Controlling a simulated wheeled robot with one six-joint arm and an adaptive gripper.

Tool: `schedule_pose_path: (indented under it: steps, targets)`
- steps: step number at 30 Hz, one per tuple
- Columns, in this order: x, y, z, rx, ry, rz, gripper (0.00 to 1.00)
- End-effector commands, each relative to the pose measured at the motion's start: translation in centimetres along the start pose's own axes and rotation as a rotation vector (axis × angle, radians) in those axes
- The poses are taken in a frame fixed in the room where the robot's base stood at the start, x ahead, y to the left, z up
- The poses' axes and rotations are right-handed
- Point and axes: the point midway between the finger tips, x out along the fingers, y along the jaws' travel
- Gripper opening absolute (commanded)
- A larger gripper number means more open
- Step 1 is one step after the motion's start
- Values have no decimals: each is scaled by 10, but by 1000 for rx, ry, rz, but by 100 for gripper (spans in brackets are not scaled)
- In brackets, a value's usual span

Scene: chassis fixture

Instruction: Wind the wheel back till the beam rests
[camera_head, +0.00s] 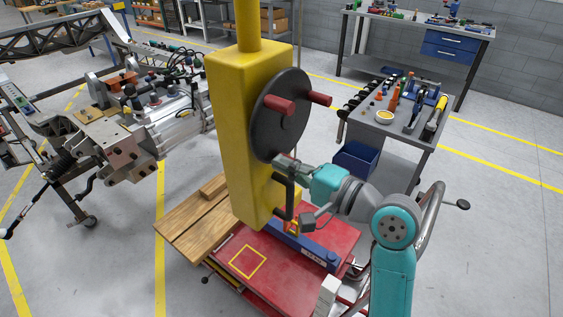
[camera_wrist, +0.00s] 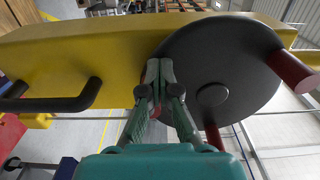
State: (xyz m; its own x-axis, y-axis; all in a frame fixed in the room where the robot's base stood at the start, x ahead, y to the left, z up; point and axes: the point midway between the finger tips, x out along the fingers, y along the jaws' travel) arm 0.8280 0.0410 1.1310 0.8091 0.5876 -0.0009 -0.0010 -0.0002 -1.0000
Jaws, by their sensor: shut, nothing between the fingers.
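The wheel (camera_head: 292,128) is a dark round disc on the side of a tall yellow housing (camera_head: 231,130). Red pegs stand out from its face, one (camera_head: 275,105) near the left rim and one (camera_head: 319,98) at the right. In the wrist view the wheel (camera_wrist: 235,60) fills the right half, with red pegs at right (camera_wrist: 292,70) and below (camera_wrist: 213,135). A bit of red shows behind my fingers. My gripper (camera_head: 283,162) is at the wheel's lower edge, its fingers (camera_wrist: 160,68) together and empty. Touch cannot be told. I cannot clearly identify the beam.
A black handle (camera_head: 287,196) juts from the housing just below my gripper. A red table (camera_head: 280,262) with a blue bar (camera_head: 310,248) and wooden boards (camera_head: 190,222) lies below. A tool cart (camera_head: 385,125) stands behind at right. Open floor lies at far right.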

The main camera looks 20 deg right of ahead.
Motion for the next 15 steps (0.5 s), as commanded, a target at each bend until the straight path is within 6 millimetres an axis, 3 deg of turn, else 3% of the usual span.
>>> schedule_pose_path:
  steps: [7, 15]
  targets:
    - [0, 1, -3, 0, 2, 1, 0]
    - [0, 13, -28, 1, 3, 1, 0]
